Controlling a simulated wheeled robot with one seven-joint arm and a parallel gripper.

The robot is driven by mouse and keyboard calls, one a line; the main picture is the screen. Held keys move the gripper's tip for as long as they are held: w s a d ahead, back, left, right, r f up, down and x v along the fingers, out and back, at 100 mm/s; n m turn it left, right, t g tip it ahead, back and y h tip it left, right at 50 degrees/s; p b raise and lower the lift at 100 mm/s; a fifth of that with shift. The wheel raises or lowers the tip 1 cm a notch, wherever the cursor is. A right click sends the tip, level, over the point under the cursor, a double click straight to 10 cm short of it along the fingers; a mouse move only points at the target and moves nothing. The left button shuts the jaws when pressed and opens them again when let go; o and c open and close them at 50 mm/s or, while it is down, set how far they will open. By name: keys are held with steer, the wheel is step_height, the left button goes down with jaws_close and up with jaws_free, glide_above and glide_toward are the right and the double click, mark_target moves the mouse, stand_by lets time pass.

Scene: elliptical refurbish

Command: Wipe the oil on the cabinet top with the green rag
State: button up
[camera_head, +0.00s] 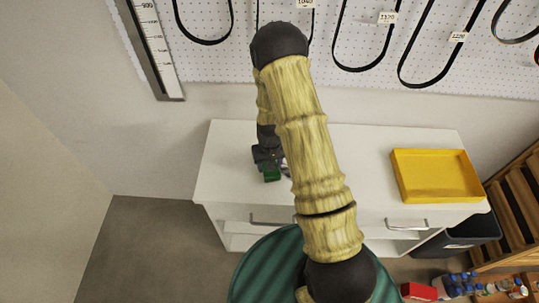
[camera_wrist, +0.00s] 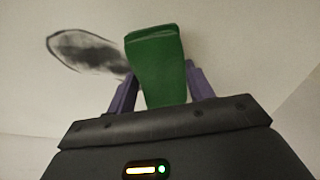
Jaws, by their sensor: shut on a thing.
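My gripper (camera_wrist: 159,88) is shut on the green rag (camera_wrist: 155,52), which stands out between its two purple fingers in the wrist view. In the head view the green rag (camera_head: 271,173) shows at or just above the white cabinet top (camera_head: 228,160), left of my arm. A dark grey oil smear (camera_wrist: 85,50) lies on the white surface to the left of the rag in the wrist view. The smear's right end is close to the left finger. In the head view my arm hides part of the cabinet top, and the oil cannot be made out clearly. I cannot tell whether the rag touches the surface.
A yellow tray (camera_head: 436,176) stands on the right part of the cabinet top. A white pegboard (camera_head: 350,50) with hanging black belts is on the wall behind. A dark bin (camera_head: 462,238), a wooden rack (camera_head: 515,205) and bottles (camera_head: 480,287) are at the right.

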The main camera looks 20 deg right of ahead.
steer(key=r+m+p, duration=0.2)
steer(key=r, duration=0.1)
steer(key=r+m+p, duration=0.1)
steer(key=r, duration=0.1)
steer(key=shift+s+a+r+m, duration=0.1)
steer(key=shift+s+a+m, duration=0.05)
steer(key=shift+a+m, duration=0.15)
steer(key=shift+s+a+r+m, duration=0.1)
steer(key=shift+r+m, duration=0.35)
steer(key=shift+m, duration=0.05)
steer(key=shift+f, duration=0.1)
steer(key=shift+f, duration=0.1)
